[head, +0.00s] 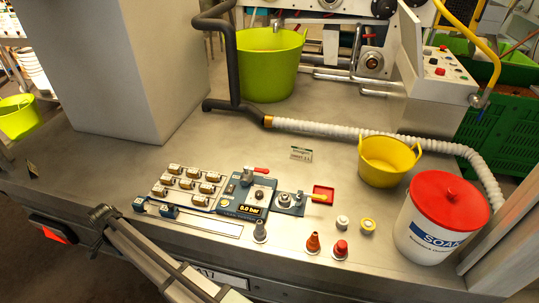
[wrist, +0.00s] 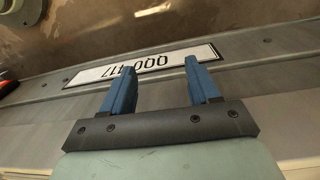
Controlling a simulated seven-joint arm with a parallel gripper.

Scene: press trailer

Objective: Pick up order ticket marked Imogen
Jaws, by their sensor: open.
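In the head view my arm crosses the lower left, and I cannot make out the fingers there.
A yellow bucket (head: 388,162), a white hose (head: 350,130) and a green tub (head: 268,70) surround the ticket. A control board (head: 245,195) with several small parts lies in front. A red-lidded SOAK bucket (head: 440,225) stands right. A dark small card (head: 32,169) is far left.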

